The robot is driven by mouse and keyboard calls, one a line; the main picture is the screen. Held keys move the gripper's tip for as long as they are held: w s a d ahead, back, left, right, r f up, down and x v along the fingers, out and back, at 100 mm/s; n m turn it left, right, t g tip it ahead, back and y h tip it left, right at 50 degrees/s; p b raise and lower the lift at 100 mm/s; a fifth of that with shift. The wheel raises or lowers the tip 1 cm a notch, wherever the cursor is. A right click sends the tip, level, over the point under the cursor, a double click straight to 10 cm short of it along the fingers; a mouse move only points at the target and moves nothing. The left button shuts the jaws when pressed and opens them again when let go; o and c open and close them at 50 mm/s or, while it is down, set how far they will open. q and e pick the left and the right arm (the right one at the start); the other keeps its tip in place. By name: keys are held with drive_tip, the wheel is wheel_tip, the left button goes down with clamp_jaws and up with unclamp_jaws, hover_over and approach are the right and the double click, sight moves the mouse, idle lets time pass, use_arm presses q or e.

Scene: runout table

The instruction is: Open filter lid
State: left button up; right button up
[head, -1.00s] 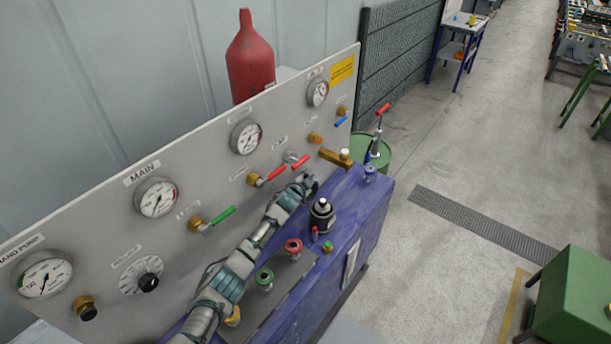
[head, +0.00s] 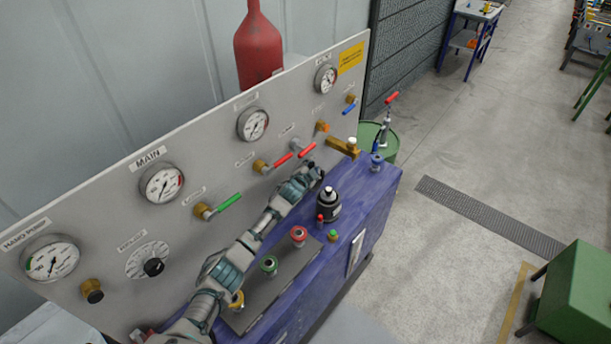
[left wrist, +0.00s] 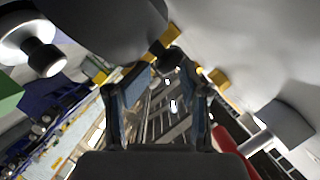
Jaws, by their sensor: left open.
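A black cylindrical housing with a silver top (head: 328,206) stands upright on the blue bench; it may be the filter, but no label on it can be read. My left gripper (head: 314,170) is just behind and left of it, close to the panel and apart from the housing. The arm reaches in from the lower left along the panel. In the left wrist view the two fingers (left wrist: 158,105) are spread with nothing held between them. My right gripper does not show.
The grey panel (head: 110,215) carries gauges and valves with green (head: 229,201), red (head: 307,151) and blue levers. A brass fitting (head: 342,148) juts out near the gripper.

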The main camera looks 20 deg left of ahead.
use_arm(q)
drive_tip(key=v, duration=1)
drive_tip(key=shift+s+a, duration=0.15)
drive_tip(key=shift+a, duration=0.1)
drive_tip(key=shift+r, duration=0.1)
